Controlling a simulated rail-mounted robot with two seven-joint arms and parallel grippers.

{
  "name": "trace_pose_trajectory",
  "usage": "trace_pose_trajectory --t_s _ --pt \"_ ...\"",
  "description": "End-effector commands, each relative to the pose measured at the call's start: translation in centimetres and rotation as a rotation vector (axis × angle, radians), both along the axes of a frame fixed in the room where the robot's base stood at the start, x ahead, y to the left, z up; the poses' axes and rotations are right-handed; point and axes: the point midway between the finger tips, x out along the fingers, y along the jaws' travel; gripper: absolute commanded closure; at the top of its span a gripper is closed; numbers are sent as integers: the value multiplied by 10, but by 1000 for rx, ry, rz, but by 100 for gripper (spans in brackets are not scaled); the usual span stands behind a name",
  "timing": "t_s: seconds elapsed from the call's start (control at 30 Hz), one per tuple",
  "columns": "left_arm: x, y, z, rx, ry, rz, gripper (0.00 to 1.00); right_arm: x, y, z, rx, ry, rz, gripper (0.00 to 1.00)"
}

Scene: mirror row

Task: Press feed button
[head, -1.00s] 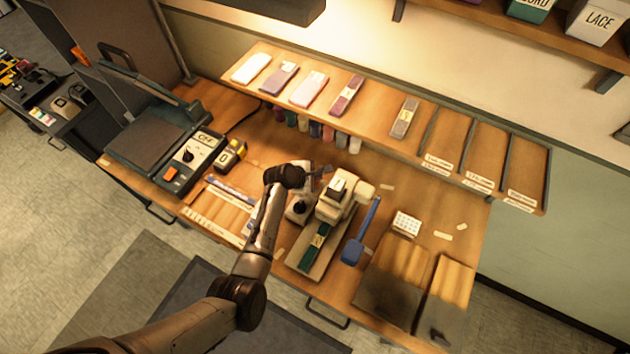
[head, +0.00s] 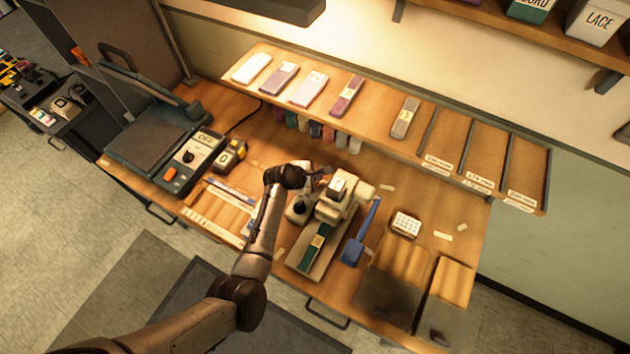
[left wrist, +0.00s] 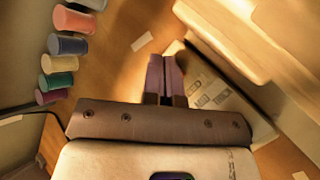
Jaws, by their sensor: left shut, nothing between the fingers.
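A cream bench machine (head: 330,207) with a ribbon card (head: 315,246) on its bed stands on the wooden workbench. Its pale side also shows at the right of the left wrist view (left wrist: 250,50). I cannot make out a button marked feed in either view. My left gripper (left wrist: 165,72) is shut and empty, pointing down beside the cream machine. In the head view the gripper is small and partly hidden by my left wrist at the back left of the machine. Whether its tips touch anything is not clear. My right gripper is out of view.
A dark press with a control box (head: 194,158) and a yellow-black counter (head: 231,155) stand at the left. A blue-handled tool (head: 358,240) lies right of the machine. A shelf (head: 385,130) with cards overhangs the back, above several coloured spools (left wrist: 72,45).

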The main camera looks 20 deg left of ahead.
Motion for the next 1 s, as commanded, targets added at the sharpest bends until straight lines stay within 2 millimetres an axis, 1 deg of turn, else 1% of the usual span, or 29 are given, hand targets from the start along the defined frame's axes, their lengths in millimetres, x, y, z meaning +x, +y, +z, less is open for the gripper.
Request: trace_pose_trajectory --t_s 0.6,1.0 --pt "0 0 0 0 0 0 100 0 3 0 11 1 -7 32" --pt "0 0 -9 1 0 -1 100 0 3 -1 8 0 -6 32"
